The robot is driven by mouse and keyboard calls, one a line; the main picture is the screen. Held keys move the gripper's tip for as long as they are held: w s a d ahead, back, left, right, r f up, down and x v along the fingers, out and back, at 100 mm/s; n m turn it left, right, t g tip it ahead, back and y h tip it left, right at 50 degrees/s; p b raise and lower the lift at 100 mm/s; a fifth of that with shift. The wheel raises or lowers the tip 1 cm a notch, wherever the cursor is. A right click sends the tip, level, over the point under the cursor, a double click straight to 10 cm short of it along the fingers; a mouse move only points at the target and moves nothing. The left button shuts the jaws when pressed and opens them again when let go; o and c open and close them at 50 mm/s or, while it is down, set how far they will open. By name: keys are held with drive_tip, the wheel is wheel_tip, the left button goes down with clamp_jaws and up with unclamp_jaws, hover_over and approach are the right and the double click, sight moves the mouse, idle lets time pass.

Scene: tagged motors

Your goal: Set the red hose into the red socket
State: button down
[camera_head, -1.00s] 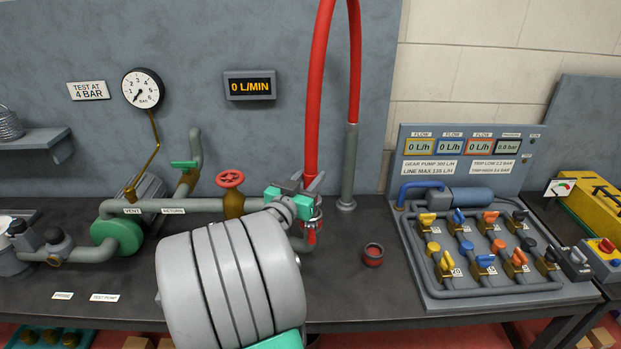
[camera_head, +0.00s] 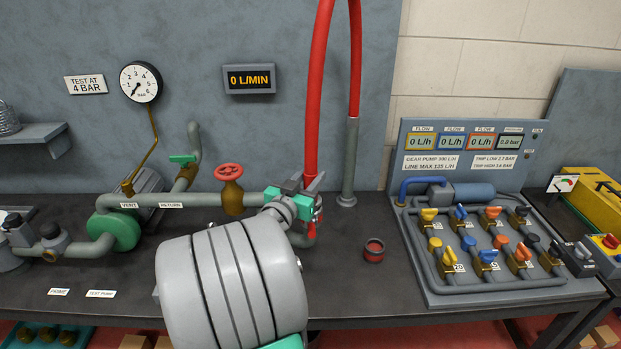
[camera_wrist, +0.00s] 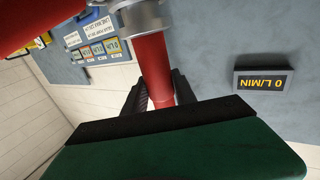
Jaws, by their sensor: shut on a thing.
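The red hose (camera_head: 313,95) arcs down from the top of the head view to my gripper (camera_head: 311,190). My gripper is shut on the hose above its lower end, and the hose hangs nearly upright. In the wrist view the hose (camera_wrist: 155,65) passes between the dark fingers (camera_wrist: 160,92), with a metal collar (camera_wrist: 146,17) beyond them. A small round socket with a red band (camera_head: 374,251) stands on the bench, right of and nearer than my gripper. It is apart from the hose. The hose's lower end is partly hidden by my gripper in the head view.
A grey post (camera_head: 349,160) carries the hose's other end behind my gripper. A pipe with a red handwheel valve (camera_head: 230,172) runs to the left. A valve panel (camera_head: 480,250) stands right of the socket. Bare bench lies around the socket.

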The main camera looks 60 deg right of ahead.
drive_tip(key=shift+f+b, duration=0.6)
drive_tip(key=shift+b, duration=0.1)
drive_tip(key=c, duration=0.9)
unclamp_jaws()
drive_tip(key=shift+a+f, duration=0.1)
